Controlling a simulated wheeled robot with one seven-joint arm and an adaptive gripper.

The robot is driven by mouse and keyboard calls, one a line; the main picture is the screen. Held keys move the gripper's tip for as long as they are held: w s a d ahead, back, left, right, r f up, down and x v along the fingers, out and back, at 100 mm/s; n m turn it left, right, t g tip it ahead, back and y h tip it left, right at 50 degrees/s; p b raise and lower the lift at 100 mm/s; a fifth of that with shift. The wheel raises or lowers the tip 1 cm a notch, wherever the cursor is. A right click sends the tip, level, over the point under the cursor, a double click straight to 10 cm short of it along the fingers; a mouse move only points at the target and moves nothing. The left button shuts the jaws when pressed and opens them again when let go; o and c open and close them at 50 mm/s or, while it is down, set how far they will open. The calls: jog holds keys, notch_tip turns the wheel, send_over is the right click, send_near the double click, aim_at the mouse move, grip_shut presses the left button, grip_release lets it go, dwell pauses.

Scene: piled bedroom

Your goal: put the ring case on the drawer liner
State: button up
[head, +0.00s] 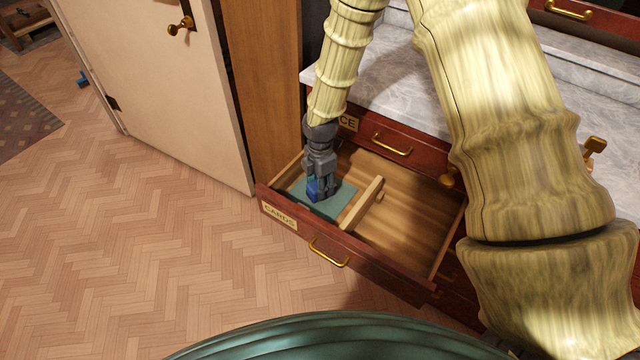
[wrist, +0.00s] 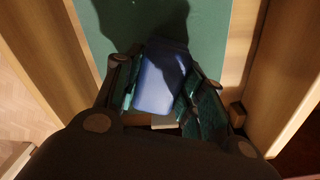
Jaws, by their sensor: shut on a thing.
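The ring case (wrist: 162,78) is a small blue box held between the fingers of my gripper (wrist: 160,95) in the wrist view. In the head view my gripper (head: 320,190) points down inside the open drawer, with a bit of the blue case (head: 313,188) showing between its fingers. The drawer liner (head: 335,198) is a flat green sheet in the left compartment; it also shows in the wrist view (wrist: 215,25). The case is over the liner. I cannot tell whether its underside touches the liner.
The open drawer (head: 290,232) is labelled CARDS. A wooden divider (head: 362,203) separates the liner's compartment from a bare right compartment (head: 410,225). A closed drawer with a brass handle (head: 393,145) is above. A cream door (head: 165,90) stands to the left.

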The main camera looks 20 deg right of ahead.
jog(key=shift+f, duration=0.2)
jog(key=o, duration=1)
jog(key=shift+r, duration=0.1)
notch_tip(320, 180, up, 12)
jog(key=shift+r, duration=0.1)
